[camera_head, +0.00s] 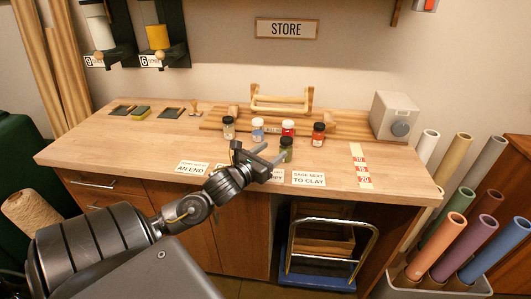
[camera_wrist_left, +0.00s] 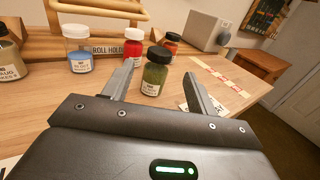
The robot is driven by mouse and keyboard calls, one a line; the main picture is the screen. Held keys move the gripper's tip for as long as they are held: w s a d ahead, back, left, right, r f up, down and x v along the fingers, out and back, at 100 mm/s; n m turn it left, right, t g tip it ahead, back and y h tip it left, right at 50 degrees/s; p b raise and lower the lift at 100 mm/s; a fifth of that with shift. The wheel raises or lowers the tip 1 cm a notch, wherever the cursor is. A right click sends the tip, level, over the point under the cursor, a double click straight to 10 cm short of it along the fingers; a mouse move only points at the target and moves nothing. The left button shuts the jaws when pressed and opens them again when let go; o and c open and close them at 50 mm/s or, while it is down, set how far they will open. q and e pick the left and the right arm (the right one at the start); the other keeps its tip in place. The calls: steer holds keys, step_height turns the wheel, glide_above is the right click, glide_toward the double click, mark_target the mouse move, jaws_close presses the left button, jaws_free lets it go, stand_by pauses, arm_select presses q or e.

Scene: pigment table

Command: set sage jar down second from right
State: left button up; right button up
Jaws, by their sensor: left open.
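The sage jar (camera_head: 286,153), green with a dark lid, stands upright on the table in front of the red jar (camera_head: 288,128). It also shows in the left wrist view (camera_wrist_left: 155,74), between the finger tips with gaps beside it. My left gripper (camera_head: 268,155) is open at the sage jar and partly hides it in the head view. Behind, in a row from left to right, are a beige-grey jar (camera_head: 228,127), a blue jar (camera_head: 258,130), the red jar and an orange-red jar (camera_head: 318,134). My right gripper is not in view.
A wooden roll holder (camera_head: 282,104) stands behind the jars. A card reading "SAGE NEXT TO CLAY" (camera_head: 308,179) and an "AN END" card (camera_head: 191,168) lie at the front edge. A red-and-white strip (camera_head: 361,166) lies to the right. A grey box (camera_head: 394,115) stands back right.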

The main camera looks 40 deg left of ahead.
arm_select(q)
steer(key=shift+s+d+f, duration=0.1)
steer(key=shift+s, duration=1.1)
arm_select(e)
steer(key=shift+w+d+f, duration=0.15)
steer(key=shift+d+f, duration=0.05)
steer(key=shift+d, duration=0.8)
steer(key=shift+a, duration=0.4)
